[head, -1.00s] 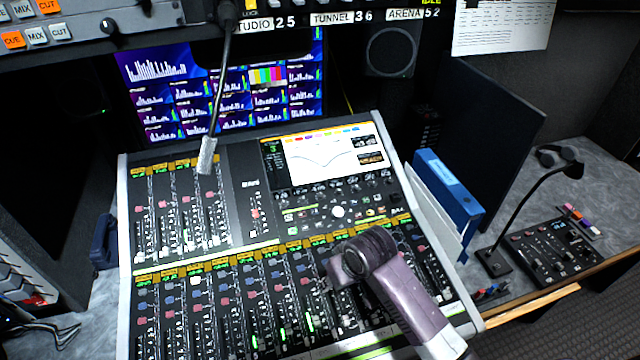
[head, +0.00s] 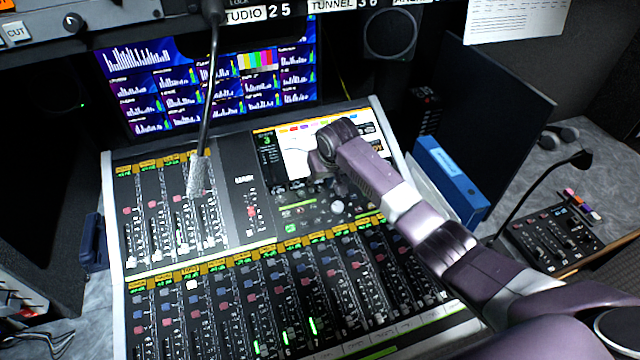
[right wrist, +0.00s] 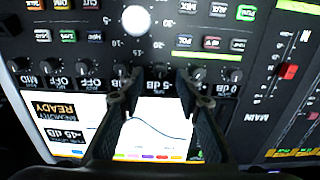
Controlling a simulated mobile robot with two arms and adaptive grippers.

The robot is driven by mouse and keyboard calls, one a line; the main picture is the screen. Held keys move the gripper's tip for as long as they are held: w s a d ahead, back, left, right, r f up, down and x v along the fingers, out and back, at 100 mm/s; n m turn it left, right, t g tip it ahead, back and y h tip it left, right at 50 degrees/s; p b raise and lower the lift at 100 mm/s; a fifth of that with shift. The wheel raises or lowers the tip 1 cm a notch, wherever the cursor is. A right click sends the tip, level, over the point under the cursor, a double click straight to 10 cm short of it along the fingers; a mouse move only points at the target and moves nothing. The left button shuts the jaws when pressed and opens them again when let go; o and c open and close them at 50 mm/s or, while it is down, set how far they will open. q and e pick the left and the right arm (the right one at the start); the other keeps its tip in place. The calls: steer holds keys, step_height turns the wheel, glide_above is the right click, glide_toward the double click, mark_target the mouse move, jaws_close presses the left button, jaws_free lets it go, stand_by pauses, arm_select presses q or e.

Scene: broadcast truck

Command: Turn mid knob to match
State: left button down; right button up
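My right gripper (head: 322,165) hangs over the console's screen and the knob row below it. In the right wrist view its fingers (right wrist: 159,86) are apart and empty. Between the tips lie a small dark knob (right wrist: 158,72) and the label "-5dB". More such knobs stand in this row, with upside-down labels like "OFF" and "0dB". The knob (right wrist: 21,65) at the row's left end has the label "MID". The screen (right wrist: 155,132) with a curve lies between the fingers. In the head view my arm hides most of the knob row. My left gripper is not in view.
A white ball-like control (head: 338,206) sits below the knob row. A gooseneck microphone (head: 198,175) hangs over the console's left part. Faders (head: 270,300) fill the console's front. A blue binder (head: 450,180) stands at the right edge, near my arm.

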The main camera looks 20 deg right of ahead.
mark_target(319, 190)
steer(key=shift+x, duration=0.95)
steer(key=shift+w+f, duration=0.2)
steer(key=shift+f, duration=0.1)
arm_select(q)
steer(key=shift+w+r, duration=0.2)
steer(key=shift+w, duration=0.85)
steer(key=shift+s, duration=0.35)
arm_select(e)
jaws_close()
